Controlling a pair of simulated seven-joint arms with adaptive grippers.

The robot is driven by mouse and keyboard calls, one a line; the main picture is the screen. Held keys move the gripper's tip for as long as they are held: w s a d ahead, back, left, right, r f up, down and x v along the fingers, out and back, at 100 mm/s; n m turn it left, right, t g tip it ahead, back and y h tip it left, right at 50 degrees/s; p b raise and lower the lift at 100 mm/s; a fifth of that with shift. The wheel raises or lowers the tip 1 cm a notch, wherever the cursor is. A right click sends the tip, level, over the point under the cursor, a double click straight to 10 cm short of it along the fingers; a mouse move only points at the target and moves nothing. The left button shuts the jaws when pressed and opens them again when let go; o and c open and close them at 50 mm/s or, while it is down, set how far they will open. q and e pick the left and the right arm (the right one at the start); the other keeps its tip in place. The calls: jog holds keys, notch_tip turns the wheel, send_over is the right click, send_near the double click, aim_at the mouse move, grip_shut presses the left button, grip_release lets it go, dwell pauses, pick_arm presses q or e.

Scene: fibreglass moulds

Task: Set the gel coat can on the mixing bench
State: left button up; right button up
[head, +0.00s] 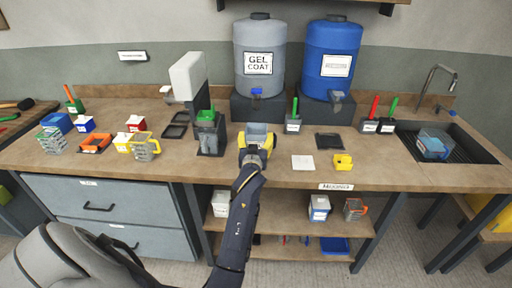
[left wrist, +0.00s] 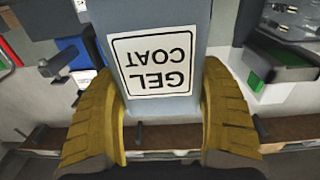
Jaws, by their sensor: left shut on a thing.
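The gel coat can (left wrist: 203,75) is a grey box-like can with a white GEL COAT label, upside down in the left wrist view. It also shows in the head view (head: 257,130). My left gripper (head: 256,152), with yellow fingers, is shut around its sides. The can is over or at the front middle of the mixing bench (head: 290,178); I cannot tell whether it touches the top. My right gripper is not in view.
A grey GEL COAT drum (head: 259,40) and a blue drum (head: 333,45) stand behind. A green-topped container (head: 208,118) is left of the can. A white square (head: 303,162) and yellow item (head: 343,161) lie right. A sink (head: 470,145) is far right.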

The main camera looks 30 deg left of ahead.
pick_arm(q)
jog(key=shift+f, duration=1.85)
jog(key=shift+f, duration=0.2)
jog(key=o, duration=1.6)
jog(key=shift+r, duration=0.2)
jog(key=v, duration=0.7)
jog(key=shift+s+d+f, duration=0.1)
jog(key=shift+s+d, duration=0.05)
jog(key=shift+s, duration=0.1)
jog(key=shift+f, duration=0.1)
